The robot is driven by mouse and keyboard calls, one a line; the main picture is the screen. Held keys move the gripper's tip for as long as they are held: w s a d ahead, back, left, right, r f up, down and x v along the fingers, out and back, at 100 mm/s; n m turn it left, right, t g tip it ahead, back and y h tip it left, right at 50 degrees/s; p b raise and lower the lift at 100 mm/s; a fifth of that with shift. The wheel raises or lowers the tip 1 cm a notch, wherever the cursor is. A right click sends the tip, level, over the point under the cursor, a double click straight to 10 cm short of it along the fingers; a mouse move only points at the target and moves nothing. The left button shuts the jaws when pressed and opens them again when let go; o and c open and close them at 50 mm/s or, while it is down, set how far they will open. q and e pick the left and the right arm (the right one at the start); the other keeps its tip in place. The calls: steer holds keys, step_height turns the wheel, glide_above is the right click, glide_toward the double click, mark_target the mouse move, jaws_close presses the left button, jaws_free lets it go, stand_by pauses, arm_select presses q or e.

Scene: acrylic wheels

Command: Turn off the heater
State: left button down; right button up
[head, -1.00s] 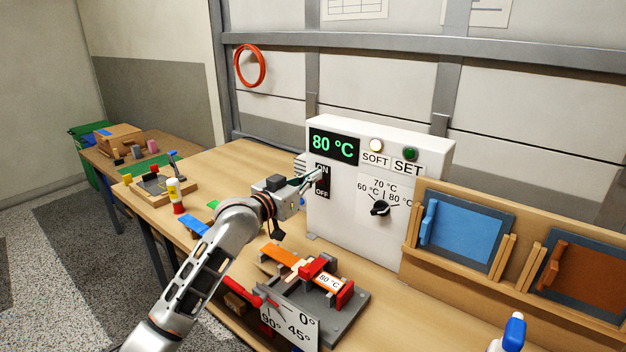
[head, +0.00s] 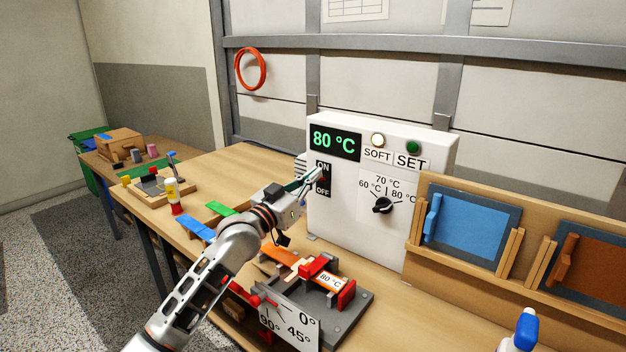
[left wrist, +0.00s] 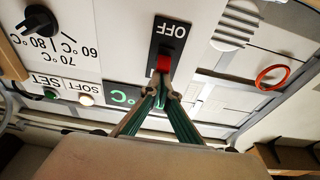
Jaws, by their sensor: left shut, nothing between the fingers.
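The heater is a white box (head: 345,215) standing on the workbench, with a lit green "80 °C" display (head: 335,143). Its black ON/OFF switch plate (head: 323,189) is on the left of the front face, ON above OFF. In the left wrist view, upside down, the red switch lever (left wrist: 163,63) sits just below the OFF label. My left gripper (head: 317,174) is shut and empty, its tips at the switch plate. In the left wrist view the fingertips (left wrist: 161,88) are right beside the lever on the ON side; whether they touch it I cannot tell. ON is hidden there. My right gripper is out of view.
The heater also has a black dial (head: 382,205) and green SET button (head: 413,147). A grey fixture (head: 345,318) with red blocks lies in front. A wooden rack (head: 480,270) with blue and brown panels stands at right. A glue bottle (head: 172,192) stands at left.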

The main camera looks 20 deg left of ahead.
arm_select(q)
steer(key=shift+f+b, duration=0.15)
steer(key=shift+b, duration=0.15)
steer(key=shift+s+f+b, duration=0.15)
steer(key=shift+f+b, duration=0.05)
steer(key=shift+b, duration=0.15)
steer(key=f+p+v, duration=0.1)
steer(key=v, duration=0.7)
stand_by(0.6)
stand_by(0.4)
